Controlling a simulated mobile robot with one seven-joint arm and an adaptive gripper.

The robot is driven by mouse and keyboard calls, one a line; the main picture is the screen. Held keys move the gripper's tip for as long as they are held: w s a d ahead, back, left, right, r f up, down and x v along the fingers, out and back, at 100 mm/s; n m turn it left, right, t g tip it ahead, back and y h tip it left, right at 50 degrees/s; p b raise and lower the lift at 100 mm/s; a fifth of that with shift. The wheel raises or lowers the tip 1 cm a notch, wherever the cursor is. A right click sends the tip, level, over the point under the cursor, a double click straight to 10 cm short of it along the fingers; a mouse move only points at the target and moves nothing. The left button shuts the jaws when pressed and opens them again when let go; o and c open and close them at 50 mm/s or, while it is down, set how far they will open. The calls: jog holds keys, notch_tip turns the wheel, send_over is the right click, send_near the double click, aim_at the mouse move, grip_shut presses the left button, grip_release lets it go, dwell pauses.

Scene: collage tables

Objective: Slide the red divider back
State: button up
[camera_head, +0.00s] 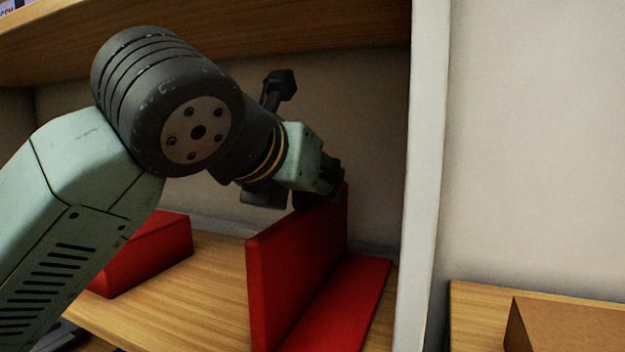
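The red divider (297,265) stands on the wooden shelf (215,290), with an upright panel and a flat base (350,300) reaching to the right. My gripper (330,185) is at the top edge of the upright panel, toward its far end. It appears to touch or nearly touch that edge. Its fingers are dark, small and partly hidden behind its own body, so I cannot tell whether they are open, shut or around the panel.
A second red object (150,255) lies on the shelf to the left, partly behind my arm. A white upright (426,180) bounds the shelf on the right. A wooden shelf board (300,30) hangs above. A brown box (570,328) is at the lower right.

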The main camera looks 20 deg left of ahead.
jog(key=v, duration=1.2)
jog(key=shift+d, duration=0.1)
jog(key=shift+s, duration=0.1)
